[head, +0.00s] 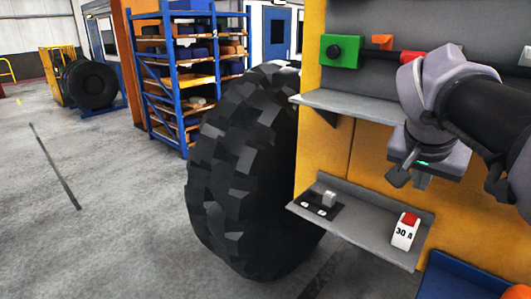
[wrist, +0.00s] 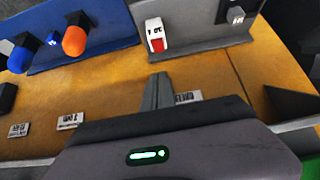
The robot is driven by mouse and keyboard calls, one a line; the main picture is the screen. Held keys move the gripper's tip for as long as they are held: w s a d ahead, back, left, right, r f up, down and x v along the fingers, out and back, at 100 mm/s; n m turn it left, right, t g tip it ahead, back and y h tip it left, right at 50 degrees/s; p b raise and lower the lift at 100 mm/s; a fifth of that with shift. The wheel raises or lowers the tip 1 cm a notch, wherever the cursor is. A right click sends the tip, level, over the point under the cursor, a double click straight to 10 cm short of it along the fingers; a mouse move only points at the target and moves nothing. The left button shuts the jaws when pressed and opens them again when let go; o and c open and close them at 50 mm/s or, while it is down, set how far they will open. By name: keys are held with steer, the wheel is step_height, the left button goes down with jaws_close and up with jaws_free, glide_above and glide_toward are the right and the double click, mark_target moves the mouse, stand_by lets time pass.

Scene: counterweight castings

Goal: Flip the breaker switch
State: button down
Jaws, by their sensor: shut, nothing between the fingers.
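The breaker switch is a white block marked "30 A" with a red part at its top. It stands on the lower grey shelf, in the head view (head: 404,232) at the lower right and in the wrist view (wrist: 155,34) at the top middle, upside down there. My gripper (head: 420,182) is above the breaker in the head view, apart from it. In the wrist view, my gripper's fingers (wrist: 158,80) are together, empty, and point towards the breaker with a gap of yellow panel between.
A black plate with a grey lever (head: 328,199) sits left of the breaker on the same shelf (head: 365,208). A green box with a black knob (head: 339,51) is above. A blue panel (wrist: 105,22) with orange and blue knobs is beside the breaker. A large tyre (head: 245,170) stands left.

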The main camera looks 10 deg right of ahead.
steer(key=b, duration=0.2)
glide_above(410, 221)
step_height(410, 221, down, 8)
steer(key=f, duration=0.1)
steer(key=f+b, duration=0.1)
steer(key=a+f, duration=0.1)
steer(key=shift+s, duration=0.35)
steer(key=shift+s+a+f+b, duration=0.1)
steer(key=shift+f+b, duration=0.2)
steer(key=shift+f, duration=0.1)
steer(key=shift+s+a+f+b, duration=0.1)
steer(key=shift+a+f+b, duration=0.05)
steer(key=shift+f+b, duration=0.65)
steer(key=shift+r, duration=0.5)
steer(key=shift+r+p, duration=0.6)
steer(key=shift+r, duration=0.1)
